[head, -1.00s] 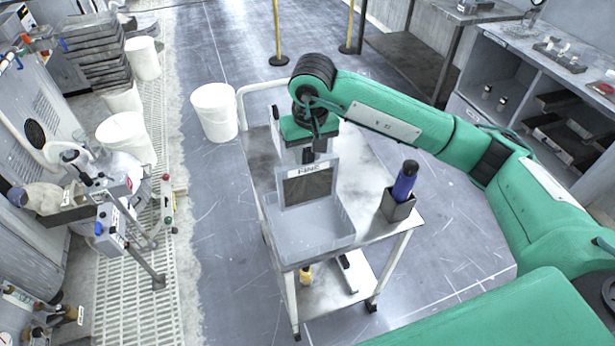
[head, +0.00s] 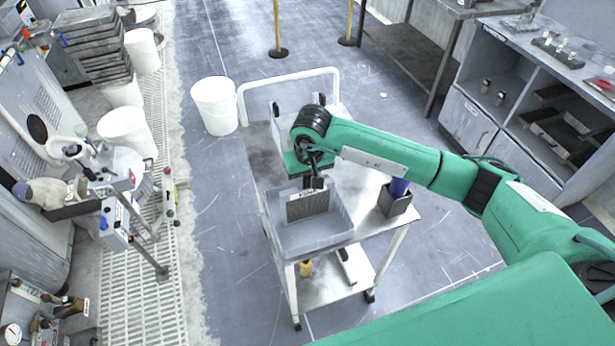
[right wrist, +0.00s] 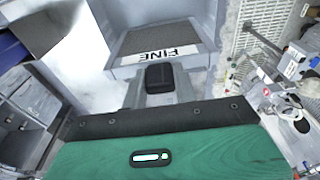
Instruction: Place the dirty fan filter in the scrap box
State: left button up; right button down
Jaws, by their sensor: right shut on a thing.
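The fan filter (head: 308,206) is a dark panel marked FINE along its upper edge. My right gripper (head: 313,183) is shut on that upper edge and holds the filter steeply over the open translucent grey box (head: 318,244) on the cart. The lower part of the filter appears within the box's rim; I cannot tell whether it touches the bottom. In the right wrist view the filter (right wrist: 160,39) shows beyond the fingers (right wrist: 160,77), its FINE label facing the camera. No scrap label is readable on the box. My left gripper is not in view.
The box stands on a metal cart (head: 262,160) with a white push handle. A dark holder (head: 394,202) with a blue bottle stands right of the box. Another clear container (head: 284,125) is behind my gripper. White buckets (head: 214,106) stand on the floor at left.

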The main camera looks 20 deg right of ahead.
jog(key=shift+f, duration=0.15)
jog(key=c, duration=1.1)
grip_release()
jog(key=shift+r, duration=0.3)
notch_tip(320, 180, up, 12)
jog(key=s+b, duration=0.1)
jog(key=b, duration=0.3)
jog(key=shift+s+f+b, duration=0.15)
jog(key=shift+s+b, duration=0.05)
jog(key=shift+b, duration=0.2)
